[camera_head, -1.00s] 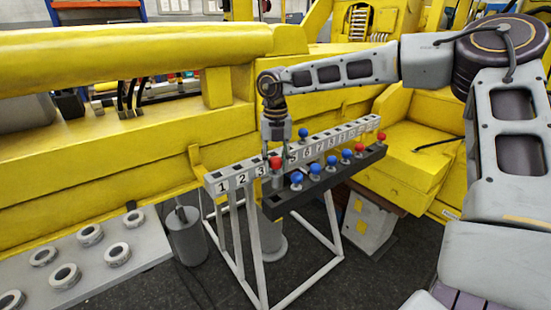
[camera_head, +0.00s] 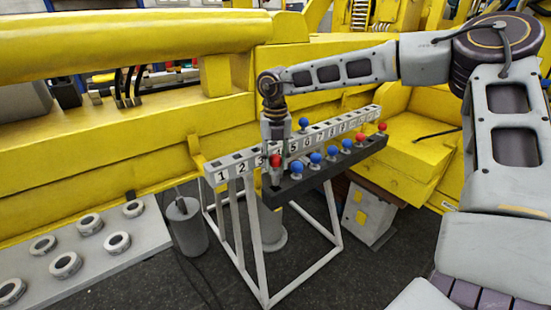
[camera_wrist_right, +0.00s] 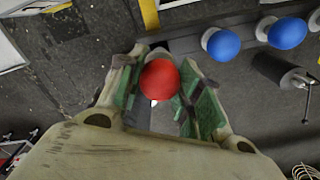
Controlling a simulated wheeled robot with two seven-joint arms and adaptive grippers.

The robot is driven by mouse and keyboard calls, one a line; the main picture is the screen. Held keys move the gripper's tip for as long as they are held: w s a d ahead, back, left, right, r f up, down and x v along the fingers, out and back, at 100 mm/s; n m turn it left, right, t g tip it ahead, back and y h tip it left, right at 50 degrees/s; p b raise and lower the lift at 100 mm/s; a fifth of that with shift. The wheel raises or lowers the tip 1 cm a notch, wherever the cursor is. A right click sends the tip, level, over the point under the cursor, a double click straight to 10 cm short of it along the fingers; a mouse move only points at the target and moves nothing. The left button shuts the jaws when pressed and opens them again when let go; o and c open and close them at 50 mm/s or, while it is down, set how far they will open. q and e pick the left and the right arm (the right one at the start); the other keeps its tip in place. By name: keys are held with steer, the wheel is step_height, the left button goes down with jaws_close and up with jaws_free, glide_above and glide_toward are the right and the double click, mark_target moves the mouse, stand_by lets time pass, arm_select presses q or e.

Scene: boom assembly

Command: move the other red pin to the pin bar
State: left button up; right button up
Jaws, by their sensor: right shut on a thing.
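My right gripper (camera_head: 276,148) points down at the left part of the rack, near number 4. It is shut on a red pin (camera_head: 276,160), whose round head shows between the green finger pads in the right wrist view (camera_wrist_right: 159,79). I cannot tell whether its lower end touches a bar. The black bar (camera_head: 290,189) runs in front of the numbered bar (camera_head: 240,166). Several blue pins (camera_head: 316,158) and two red pins, one nearer (camera_head: 361,139) and one at the right end (camera_head: 382,127), stand along the black bar. My left gripper is out of view.
A grey table (camera_head: 100,258) with metal rings is at left, next to a grey cylinder (camera_head: 187,226). Large yellow machinery (camera_head: 130,135) closes off the back. Floor is open in front.

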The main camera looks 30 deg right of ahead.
mark_target(276, 170)
steer(key=shift+b, duration=0.4)
stand_by(0.7)
steer(key=shift+f+b, duration=2.3)
steer(key=shift+f, duration=0.3)
steer(key=shift+f, duration=0.25)
stand_by(0.3)
steer(key=o, duration=1.3)
steer(key=shift+c, duration=0.2)
steer(key=shift+r, duration=4)
